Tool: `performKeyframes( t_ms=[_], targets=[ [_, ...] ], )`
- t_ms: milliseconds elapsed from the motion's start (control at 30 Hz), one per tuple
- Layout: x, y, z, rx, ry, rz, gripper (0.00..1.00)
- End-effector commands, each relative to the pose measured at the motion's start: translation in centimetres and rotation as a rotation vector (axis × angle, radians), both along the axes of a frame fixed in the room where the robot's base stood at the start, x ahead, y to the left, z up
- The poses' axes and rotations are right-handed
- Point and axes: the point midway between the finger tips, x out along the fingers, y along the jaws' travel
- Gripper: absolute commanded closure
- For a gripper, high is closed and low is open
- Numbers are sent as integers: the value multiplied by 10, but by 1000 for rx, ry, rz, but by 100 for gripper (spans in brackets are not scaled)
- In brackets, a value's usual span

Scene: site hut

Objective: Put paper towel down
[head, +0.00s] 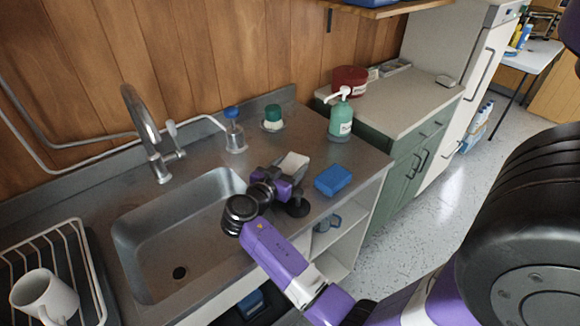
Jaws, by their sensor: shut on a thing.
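My arm reaches from the lower right over the steel counter (350,182), and my gripper (290,180) is at the right end of the sink. It is shut on a small white thing that looks like the paper towel (293,164). The towel shows just beyond the gripper, low over the counter. The gripper and wrist hide its near part, and I cannot tell whether it touches the counter. The fingertips are too small to make out clearly.
A blue sponge or block (333,180) lies just right of my gripper. A green pump bottle (341,115), a green-topped jar (272,118) and a blue-topped dispenser (233,130) stand behind. The sink (165,225) is left; a mug (45,295) sits in the dish rack (85,262).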

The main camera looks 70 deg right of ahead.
Motion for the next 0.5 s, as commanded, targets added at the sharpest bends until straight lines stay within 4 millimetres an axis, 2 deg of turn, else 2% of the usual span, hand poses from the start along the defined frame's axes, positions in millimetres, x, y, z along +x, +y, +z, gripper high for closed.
performKeyframes(
  t_ms=[433,467,500],
  targets=[
    [0,0,-6,0,-1,0,85],
    [0,0,-5,0,0,0,35],
    [0,0,-4,0,0,0,27]
  ],
)
